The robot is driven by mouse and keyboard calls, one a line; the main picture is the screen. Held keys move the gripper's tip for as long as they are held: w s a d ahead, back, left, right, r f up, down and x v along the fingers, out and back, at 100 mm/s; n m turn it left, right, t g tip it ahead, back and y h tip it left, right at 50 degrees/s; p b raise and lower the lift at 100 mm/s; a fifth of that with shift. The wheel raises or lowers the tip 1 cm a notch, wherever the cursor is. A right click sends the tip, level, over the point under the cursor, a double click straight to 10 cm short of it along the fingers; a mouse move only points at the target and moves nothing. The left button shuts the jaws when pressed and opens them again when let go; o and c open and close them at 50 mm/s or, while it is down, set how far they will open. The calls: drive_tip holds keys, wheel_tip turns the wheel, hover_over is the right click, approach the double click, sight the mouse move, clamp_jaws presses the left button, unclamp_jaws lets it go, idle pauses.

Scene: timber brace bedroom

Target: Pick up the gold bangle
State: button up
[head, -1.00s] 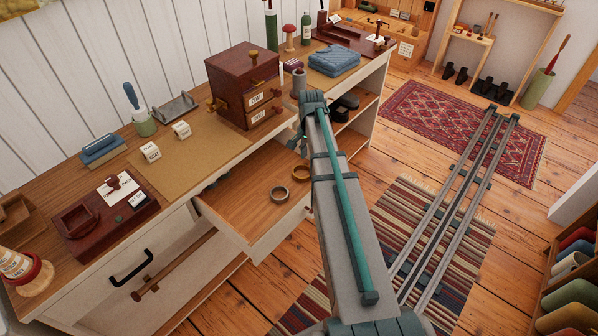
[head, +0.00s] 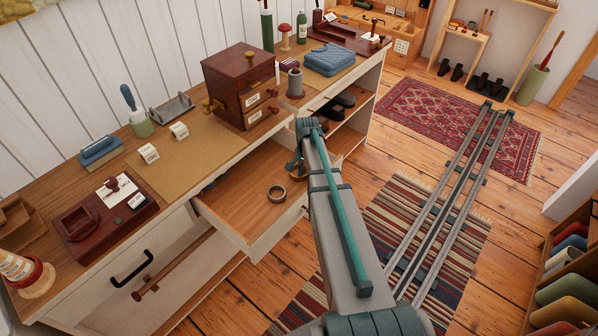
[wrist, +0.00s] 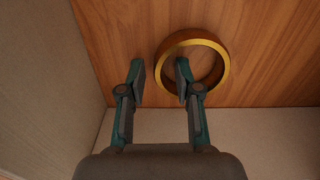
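The gold bangle (wrist: 225,66) lies on the wooden drawer floor in the wrist view. In the head view it is hidden behind my arm and gripper. My gripper (wrist: 160,73) is open and empty, with its fingers pointing down at the drawer floor. In the wrist view the bangle's left rim shows between the two fingertips, and the right fingertip overlaps the ring's opening. I cannot tell whether the fingertips are below the rim's top. In the head view my gripper (head: 295,168) is low inside the open drawer (head: 241,200), at its right part.
A second, darker ring (head: 277,200) lies in the drawer, left of my gripper and nearer the drawer front. Pale drawer walls (wrist: 225,130) stand close at the left and bottom of the wrist view. A wooden box (head: 237,85) and a grey cylinder (head: 295,85) stand on the dresser above.

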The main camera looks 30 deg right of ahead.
drive_tip(key=shift+f, duration=0.25)
clamp_jaws()
